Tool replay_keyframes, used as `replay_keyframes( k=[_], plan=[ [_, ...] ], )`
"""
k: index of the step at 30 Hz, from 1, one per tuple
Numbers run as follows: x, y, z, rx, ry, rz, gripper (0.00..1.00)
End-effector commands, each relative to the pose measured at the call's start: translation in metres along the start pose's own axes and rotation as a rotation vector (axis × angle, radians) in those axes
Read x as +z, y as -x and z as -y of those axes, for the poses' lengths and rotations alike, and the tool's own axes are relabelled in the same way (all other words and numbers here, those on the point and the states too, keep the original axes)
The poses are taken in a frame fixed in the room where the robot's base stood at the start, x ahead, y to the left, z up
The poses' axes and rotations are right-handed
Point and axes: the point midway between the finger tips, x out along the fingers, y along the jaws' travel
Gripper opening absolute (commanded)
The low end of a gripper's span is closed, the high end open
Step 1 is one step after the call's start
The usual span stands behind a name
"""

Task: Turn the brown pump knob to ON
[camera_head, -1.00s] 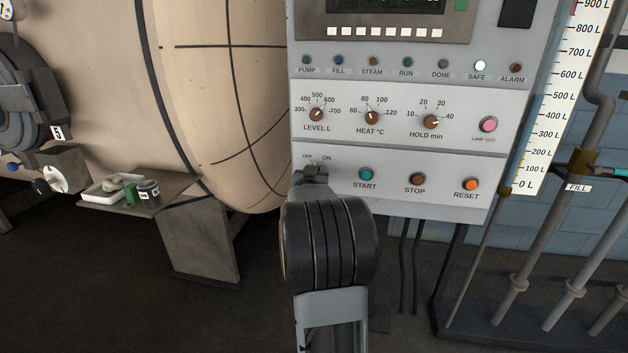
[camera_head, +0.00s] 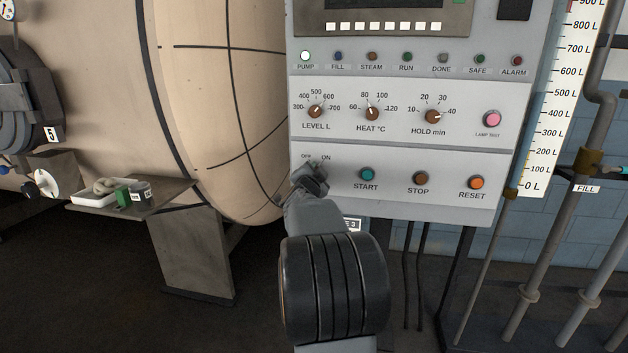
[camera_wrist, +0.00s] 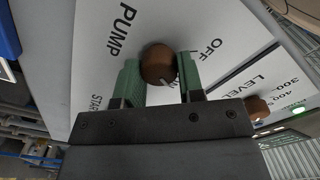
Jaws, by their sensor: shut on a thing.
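The brown pump knob (camera_wrist: 158,64) sits between the two green fingers of my gripper (camera_wrist: 159,74) in the wrist view. The gripper is shut on the knob. The knob's pale pointer line faces down-right in that view, away from the OFF label (camera_wrist: 210,50) and toward the side where ON lies; the wrist view does not clearly show ON. In the head view my gripper (camera_head: 312,176) is at the panel just below the OFF and ON labels (camera_head: 316,157), and it hides the knob. The PUMP lamp (camera_head: 305,56) is lit white.
The control panel (camera_head: 400,150) has START (camera_head: 367,174), STOP (camera_head: 421,178) and RESET (camera_head: 476,182) buttons right of my gripper. LEVEL, HEAT and HOLD knobs are above. A small shelf (camera_head: 165,190) with a tray stands to the left. The SAFE lamp (camera_head: 480,59) is dark.

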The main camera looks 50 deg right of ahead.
Motion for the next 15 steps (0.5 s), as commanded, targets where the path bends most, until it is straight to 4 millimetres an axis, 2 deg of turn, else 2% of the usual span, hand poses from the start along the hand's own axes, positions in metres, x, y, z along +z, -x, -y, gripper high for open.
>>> replay_keyframes(
  k=[15],
  plan=[
    [-0.0034, -0.0006, -0.0002, -0.001, -0.112, -0.008, 0.12]
  ],
)
